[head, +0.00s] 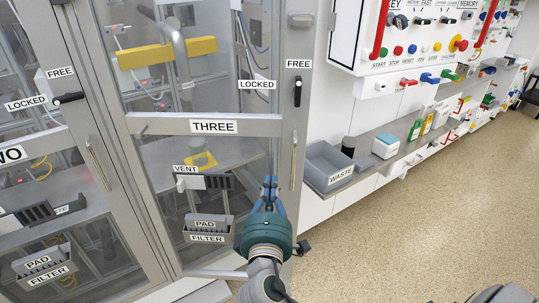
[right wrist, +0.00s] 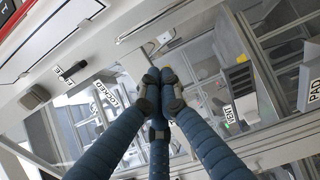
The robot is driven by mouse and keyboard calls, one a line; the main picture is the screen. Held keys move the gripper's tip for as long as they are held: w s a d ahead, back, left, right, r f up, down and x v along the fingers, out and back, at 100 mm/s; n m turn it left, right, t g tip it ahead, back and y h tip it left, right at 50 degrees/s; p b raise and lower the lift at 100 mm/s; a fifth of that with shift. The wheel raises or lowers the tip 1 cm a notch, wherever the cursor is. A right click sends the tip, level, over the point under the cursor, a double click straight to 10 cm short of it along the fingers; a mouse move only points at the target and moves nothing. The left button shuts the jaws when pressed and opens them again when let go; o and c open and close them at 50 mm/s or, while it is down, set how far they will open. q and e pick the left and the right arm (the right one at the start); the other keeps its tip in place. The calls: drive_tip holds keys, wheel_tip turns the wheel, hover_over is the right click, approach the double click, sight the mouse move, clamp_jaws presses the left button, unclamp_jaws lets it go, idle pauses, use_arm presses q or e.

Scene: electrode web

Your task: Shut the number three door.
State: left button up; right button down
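The number three door (head: 213,127) is a grey-framed clear panel with a THREE label on its crossbar. It stands close to the cabinet front; I cannot tell whether a small gap remains at its edge. Its upright handle (head: 293,162) is on the right stile. Above it, the black latch lever (head: 298,92) points up toward FREE, with LOCKED to its left. My right gripper (head: 270,187) is in front of the door's lower right part, left of and below the handle. In the right wrist view its fingertips (right wrist: 160,82) meet, with nothing visible between them. My left gripper is not in view.
Door two (head: 97,165) is at the left, its lever (head: 68,98) turned toward LOCKED. A grey WASTE bin (head: 328,165) and a white box (head: 385,146) sit on the counter at the right. A panel of coloured buttons (head: 420,48) hangs above. The floor at the right is clear.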

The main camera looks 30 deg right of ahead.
sight(273, 147)
drive_tip(key=p+x, duration=0.4)
drive_tip(key=x, duration=0.8)
drive_tip(key=shift+w+d, duration=0.1)
drive_tip(key=shift+w, duration=0.1)
drive_tip(key=shift+w+d, duration=0.25)
drive_tip(key=shift+w, duration=0.25)
drive_tip(key=shift+w+d, duration=0.1)
drive_tip(key=shift+w, duration=0.05)
